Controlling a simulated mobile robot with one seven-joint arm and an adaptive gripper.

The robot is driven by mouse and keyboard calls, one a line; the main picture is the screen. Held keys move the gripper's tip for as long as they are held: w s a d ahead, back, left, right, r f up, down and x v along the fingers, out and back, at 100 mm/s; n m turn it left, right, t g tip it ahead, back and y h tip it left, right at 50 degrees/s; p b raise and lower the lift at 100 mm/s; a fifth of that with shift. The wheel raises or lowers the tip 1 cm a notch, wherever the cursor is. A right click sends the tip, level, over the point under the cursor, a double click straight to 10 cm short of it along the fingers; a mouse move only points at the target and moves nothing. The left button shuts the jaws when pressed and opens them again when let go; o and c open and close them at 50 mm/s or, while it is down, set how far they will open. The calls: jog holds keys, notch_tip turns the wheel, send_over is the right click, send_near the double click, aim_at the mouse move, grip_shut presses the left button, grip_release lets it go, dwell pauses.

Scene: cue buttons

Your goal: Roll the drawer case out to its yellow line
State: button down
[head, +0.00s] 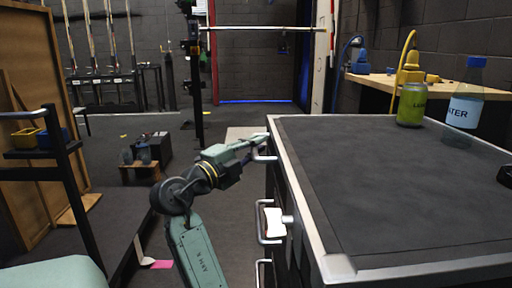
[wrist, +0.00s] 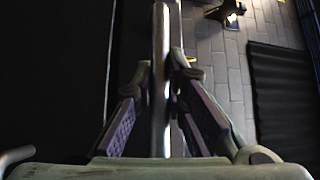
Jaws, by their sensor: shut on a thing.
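The drawer case (head: 400,185) stands at the right in the head view, with a dark top, a pale metal rim and several metal handles down its left side. My gripper (head: 254,143) reaches the far upper handle (head: 265,158) from the left. In the wrist view my gripper (wrist: 160,78) has one finger on each side of a metal handle bar (wrist: 161,110) and is shut on it. The fingertips are partly hidden in the head view. I cannot make out a yellow line on the floor for sure.
A white thing (head: 274,222) hangs at a nearer handle. A black-framed cart (head: 62,165) stands at the left, and a low box (head: 140,172) sits on the floor beyond my arm.

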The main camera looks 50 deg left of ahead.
jog(key=shift+a, duration=0.1)
jog(key=c, duration=1.6)
grip_release()
jog(key=s+d+f, duration=0.1)
jog(key=s, duration=1.1)
jog(key=shift+d+f, duration=0.3)
jog(key=shift+w, duration=0.1)
